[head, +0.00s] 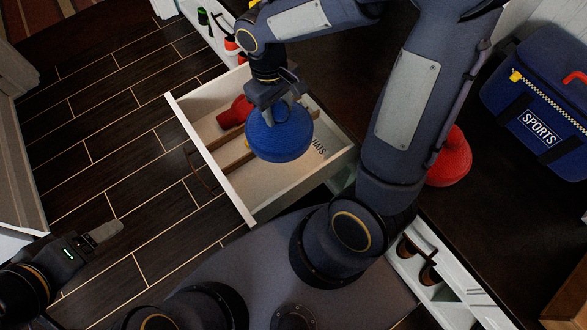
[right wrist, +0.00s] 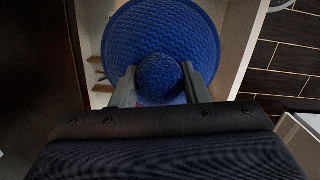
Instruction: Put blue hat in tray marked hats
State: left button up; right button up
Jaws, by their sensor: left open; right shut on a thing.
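The blue hat (head: 279,133) is a round knitted beanie with a pompom. My right gripper (head: 277,98) is shut on its pompom and holds the hat over the open drawer (head: 251,205). The right wrist view also shows the blue hat (right wrist: 208,45), with its pompom between the fingers of my right gripper (right wrist: 160,85). The drawer's compartment with the word HATS (head: 319,146) is partly hidden under the hat. My left gripper (head: 105,232) is at the lower left, open and empty, away from the drawer.
A red item (head: 234,112) lies in another drawer compartment behind a wooden divider (head: 236,160). A red hat (head: 452,160) sits on the dark counter (head: 500,220), near a blue SPORTS bag (head: 538,100). Shoes (head: 428,274) stand in a white shelf. The tiled floor at left is clear.

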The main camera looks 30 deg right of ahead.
notch_tip(320, 180, down, 19)
jog(key=s+b, duration=0.1)
jog(key=b, duration=0.7)
jog(key=shift+f, duration=0.2)
jog(key=shift+s, duration=0.1)
jog(key=shift+f, duration=0.15)
jog(key=o, duration=1.2)
jog(key=shift+o, duration=0.2)
